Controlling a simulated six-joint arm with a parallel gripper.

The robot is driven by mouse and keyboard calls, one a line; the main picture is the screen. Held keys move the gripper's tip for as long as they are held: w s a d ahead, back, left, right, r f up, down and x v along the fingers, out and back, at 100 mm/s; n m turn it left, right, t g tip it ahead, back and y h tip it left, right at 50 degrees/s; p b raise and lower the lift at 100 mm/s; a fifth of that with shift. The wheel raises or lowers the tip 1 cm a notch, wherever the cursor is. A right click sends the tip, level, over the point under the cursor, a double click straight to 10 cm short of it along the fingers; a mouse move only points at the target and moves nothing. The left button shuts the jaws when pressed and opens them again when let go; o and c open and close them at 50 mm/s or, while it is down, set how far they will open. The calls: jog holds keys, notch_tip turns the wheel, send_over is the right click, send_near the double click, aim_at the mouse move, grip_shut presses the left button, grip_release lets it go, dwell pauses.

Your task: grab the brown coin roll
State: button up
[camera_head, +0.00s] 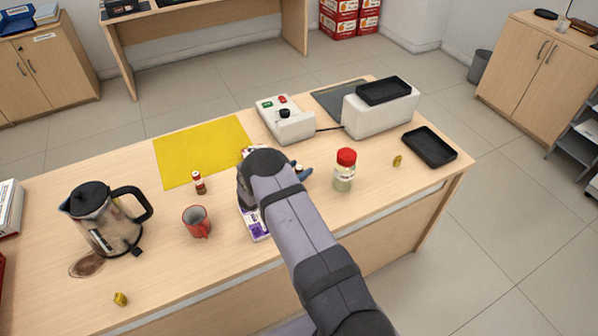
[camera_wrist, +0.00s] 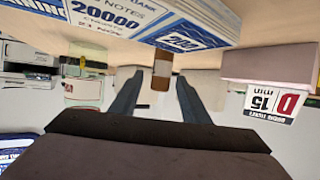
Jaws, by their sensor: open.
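A brown coin roll with a pale band (camera_wrist: 161,70) stands between the tips of my gripper's two fingers in the wrist view. My gripper (camera_wrist: 160,84) is open, with a finger on each side of the roll and gaps visible. I cannot tell how deep the roll sits between them. In the head view my forearm hides most of the gripper; a bluish finger (camera_head: 305,173) shows to its right, beside a small brown-and-white tip of the roll (camera_head: 298,168).
A printed notes pack (camera_wrist: 150,22) lies close by. A red-lidded jar (camera_head: 344,170) stands to the right, a red mug (camera_head: 197,222), small brown bottle (camera_head: 200,183) and kettle (camera_head: 105,220) to the left. A yellow mat (camera_head: 200,150) and control box (camera_head: 285,118) lie behind.

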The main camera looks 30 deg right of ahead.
aim_at(299, 167)
jog(key=shift+w+d+f, duration=0.1)
jog(key=shift+d, duration=0.1)
jog(key=shift+c, duration=0.7)
grip_shut()
jog(key=shift+r+b, duration=0.95)
jog(key=shift+r, duration=4.1)
